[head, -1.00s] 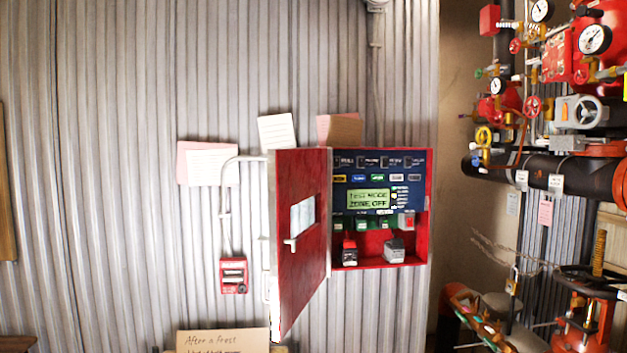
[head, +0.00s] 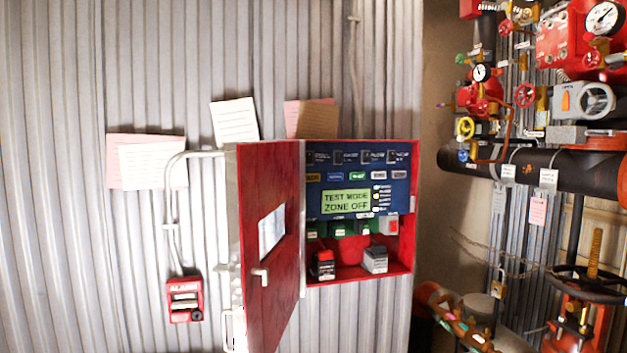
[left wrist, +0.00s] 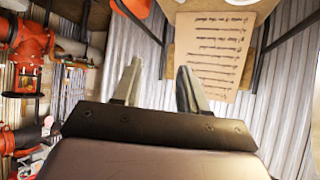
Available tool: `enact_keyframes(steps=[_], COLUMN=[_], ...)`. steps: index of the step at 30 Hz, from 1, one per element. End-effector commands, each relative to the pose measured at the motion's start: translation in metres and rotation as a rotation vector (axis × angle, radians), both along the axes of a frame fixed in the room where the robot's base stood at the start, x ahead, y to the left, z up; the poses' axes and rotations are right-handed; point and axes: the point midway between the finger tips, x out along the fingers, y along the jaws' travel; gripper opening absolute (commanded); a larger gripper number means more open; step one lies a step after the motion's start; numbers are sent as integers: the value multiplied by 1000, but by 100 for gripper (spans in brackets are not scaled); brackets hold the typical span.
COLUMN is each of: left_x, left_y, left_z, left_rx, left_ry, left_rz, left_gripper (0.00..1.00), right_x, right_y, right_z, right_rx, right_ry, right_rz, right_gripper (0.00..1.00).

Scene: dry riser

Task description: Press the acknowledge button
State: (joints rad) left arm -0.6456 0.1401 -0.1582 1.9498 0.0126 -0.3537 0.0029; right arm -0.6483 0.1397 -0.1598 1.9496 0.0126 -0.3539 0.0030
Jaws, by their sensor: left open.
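The red alarm cabinet (head: 402,240) is on the corrugated wall in the head view, its red door (head: 283,200) swung open to the left. Inside is a dark blue panel (head: 313,205) with a green display (head: 345,201) reading "TEST MODE ZONE OFF". A row of small coloured buttons sits above the display: yellow, blue (head: 335,177), green (head: 359,176) and pale ones. Their labels are too small to read, so I cannot tell which is acknowledge. My left gripper (left wrist: 160,75) is open and empty in the left wrist view, away from the panel. My right gripper is not in view.
A red alarm call point (head: 185,299) hangs at lower left under a conduit. Red valves, gauges and a dark pipe (head: 545,172) fill the right side. The open door sticks out left of the panel. A handwritten board (left wrist: 213,52) shows in the wrist view.

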Motion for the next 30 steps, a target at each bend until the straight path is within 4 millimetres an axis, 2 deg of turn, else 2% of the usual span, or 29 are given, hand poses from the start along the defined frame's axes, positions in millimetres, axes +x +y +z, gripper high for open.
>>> enact_keyframes(steps=[4, 8, 30], left_x=[-2, -3, -3], left_y=[0, 0, -1], left_z=[-1, -2, -2], left_rx=[0, -1, -1], left_ry=[5, 6, 6], left_rz=[0, -1, -1], left_gripper=[43, 0, 0], right_x=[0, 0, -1], right_y=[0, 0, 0], right_z=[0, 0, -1], right_rx=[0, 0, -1], right_ry=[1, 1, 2], right_rz=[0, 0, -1], right_gripper=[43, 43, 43])
